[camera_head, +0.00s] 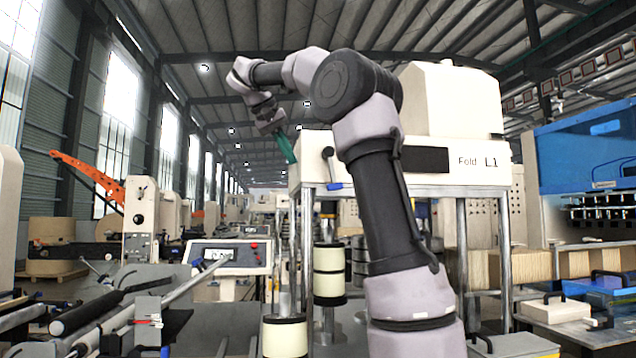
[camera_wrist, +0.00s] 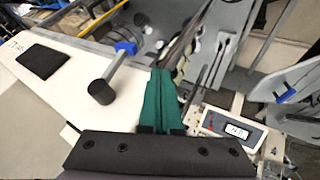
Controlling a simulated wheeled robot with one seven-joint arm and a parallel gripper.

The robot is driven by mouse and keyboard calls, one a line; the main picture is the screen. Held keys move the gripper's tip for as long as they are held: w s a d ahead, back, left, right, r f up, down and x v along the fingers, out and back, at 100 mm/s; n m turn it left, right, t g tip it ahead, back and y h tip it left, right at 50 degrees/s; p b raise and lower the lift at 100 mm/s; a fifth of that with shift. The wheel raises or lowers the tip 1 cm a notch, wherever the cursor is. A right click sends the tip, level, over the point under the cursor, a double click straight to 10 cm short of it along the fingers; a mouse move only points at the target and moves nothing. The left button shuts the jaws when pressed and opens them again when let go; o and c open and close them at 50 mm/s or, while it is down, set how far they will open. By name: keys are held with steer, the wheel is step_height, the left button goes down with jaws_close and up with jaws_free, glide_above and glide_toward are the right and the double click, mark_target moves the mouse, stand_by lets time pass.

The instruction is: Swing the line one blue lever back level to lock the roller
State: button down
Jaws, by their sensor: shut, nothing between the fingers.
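The line one machine (camera_head: 445,165), a cream housing marked "Fold L1", stands on steel posts right of centre. On its left end is a lever with a black knob (camera_head: 328,153) and a blue part (camera_head: 334,186) below it. In the wrist view the fingers (camera_wrist: 162,85) are right of the rod. The roller is not clearly identifiable.
A control panel (camera_head: 228,254) with a display stands lower left of the machine. Cream and black rolls (camera_head: 328,272) are stacked under the housing. A long roller assembly (camera_head: 100,310) lies at front left. A blue machine (camera_head: 590,160) stands at right.

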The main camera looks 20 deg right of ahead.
mark_target(331, 168)
steer(key=x, duration=0.3)
steer(key=d+x, duration=0.1)
steer(key=x, duration=0.3)
steer(key=s+d+r+x, duration=0.1)
steer(key=x, duration=0.2)
steer(key=shift+d+f, duration=0.1)
steer(key=shift+f, duration=0.05)
steer(key=shift+s+d, duration=0.1)
steer(key=shift+d, duration=0.6)
steer(key=shift+d, duration=0.15)
